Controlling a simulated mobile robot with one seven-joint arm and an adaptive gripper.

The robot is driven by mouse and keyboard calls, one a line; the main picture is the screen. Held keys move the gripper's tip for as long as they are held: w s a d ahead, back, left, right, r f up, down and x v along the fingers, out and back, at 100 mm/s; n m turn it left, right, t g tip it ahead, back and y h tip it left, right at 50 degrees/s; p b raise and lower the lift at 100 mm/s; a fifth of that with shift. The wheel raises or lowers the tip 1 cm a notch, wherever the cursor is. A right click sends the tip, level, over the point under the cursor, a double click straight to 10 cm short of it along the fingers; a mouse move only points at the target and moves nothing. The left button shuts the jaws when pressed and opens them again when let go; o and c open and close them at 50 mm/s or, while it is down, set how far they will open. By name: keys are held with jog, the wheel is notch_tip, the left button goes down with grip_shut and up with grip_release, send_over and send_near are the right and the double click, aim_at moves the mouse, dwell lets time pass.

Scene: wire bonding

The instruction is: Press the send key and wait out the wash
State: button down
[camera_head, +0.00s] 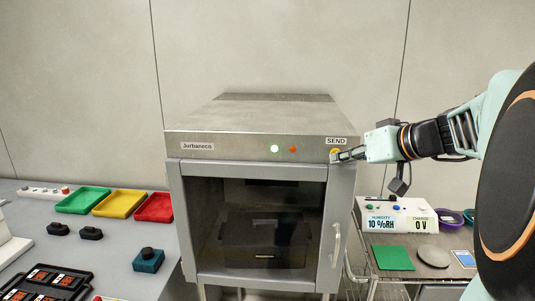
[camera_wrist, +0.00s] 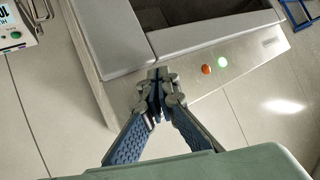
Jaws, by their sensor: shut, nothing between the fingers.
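The steel washer (camera_head: 252,117) has a front panel marked Jurbaneco. Its send key (camera_head: 335,152), a small yellow button, sits below the SEND label (camera_head: 336,141) at the panel's right end. My gripper (camera_head: 340,156) is shut and empty, with its tips at the key and covering part of it. I cannot tell whether they touch or press it. In the wrist view the closed fingertips (camera_wrist: 157,82) lie over the panel and the key is hidden. A bright green lamp (camera_head: 274,148) and an orange-red lamp (camera_head: 293,149) show left of the key. The glazed door (camera_head: 316,232) appears closed; the chamber is dark.
A handle (camera_head: 336,244) stands out from the door's right side. Right of the washer is a cart with a humidity and charge meter (camera_head: 397,215), a green mat (camera_head: 393,258) and bowls. On the left bench are green (camera_head: 83,200), yellow (camera_head: 119,204) and red (camera_head: 154,207) trays.

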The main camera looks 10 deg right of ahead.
jog(key=shift+w+d+b, duration=0.15)
jog(key=shift+w+b, duration=0.15)
jog(key=shift+w, duration=0.2)
dwell(0.7)
dwell(0.3)
jog(key=shift+s+a+b, duration=0.3)
jog(key=shift+s+b, duration=0.45)
jog(key=shift+s, duration=0.15)
